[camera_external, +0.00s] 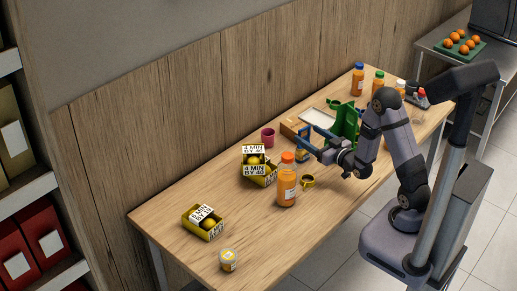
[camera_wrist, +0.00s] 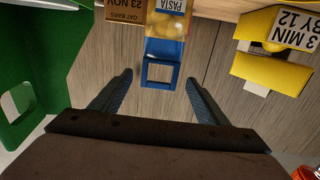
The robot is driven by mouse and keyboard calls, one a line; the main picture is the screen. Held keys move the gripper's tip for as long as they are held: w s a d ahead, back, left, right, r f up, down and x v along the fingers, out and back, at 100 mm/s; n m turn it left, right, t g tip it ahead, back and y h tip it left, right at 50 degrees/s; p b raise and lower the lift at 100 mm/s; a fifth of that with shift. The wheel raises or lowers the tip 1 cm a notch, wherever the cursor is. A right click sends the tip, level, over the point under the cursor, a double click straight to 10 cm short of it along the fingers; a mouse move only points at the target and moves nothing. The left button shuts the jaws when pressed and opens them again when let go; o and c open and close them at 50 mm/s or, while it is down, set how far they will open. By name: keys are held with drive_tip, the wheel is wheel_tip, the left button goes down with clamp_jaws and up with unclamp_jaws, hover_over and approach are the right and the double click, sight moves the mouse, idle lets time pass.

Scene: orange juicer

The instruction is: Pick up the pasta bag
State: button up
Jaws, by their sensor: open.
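The pasta bag (camera_wrist: 166,24) is at the top of the wrist view. It has a blue label reading PASTA over yellow contents, and a blue square loop (camera_wrist: 160,73) below it. In the external view a small blue and yellow thing that looks like the bag (camera_external: 302,156) sits on the table by my gripper (camera_external: 303,140). In the wrist view my gripper (camera_wrist: 158,78) is open and empty. Its two fingers stand on either side of the loop, with gaps to it. The bag's main part lies beyond the fingertips.
A cardboard OAT BARS box (camera_wrist: 126,14) is left of the bag. A yellow box (camera_wrist: 270,70) is at right. A green holder (camera_external: 345,118) stands beside my gripper.

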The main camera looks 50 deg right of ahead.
drive_tip(key=w+d+p, duration=0.1)
drive_tip(key=w+p, duration=0.1)
drive_tip(key=w, duration=0.5)
idle(0.7)
drive_tip(key=shift+w, duration=0.1)
drive_tip(key=shift+c, duration=0.4)
drive_tip(key=c, duration=1.3)
drive_tip(key=shift+c, duration=0.2)
drive_tip(key=shift+r, duration=0.2)
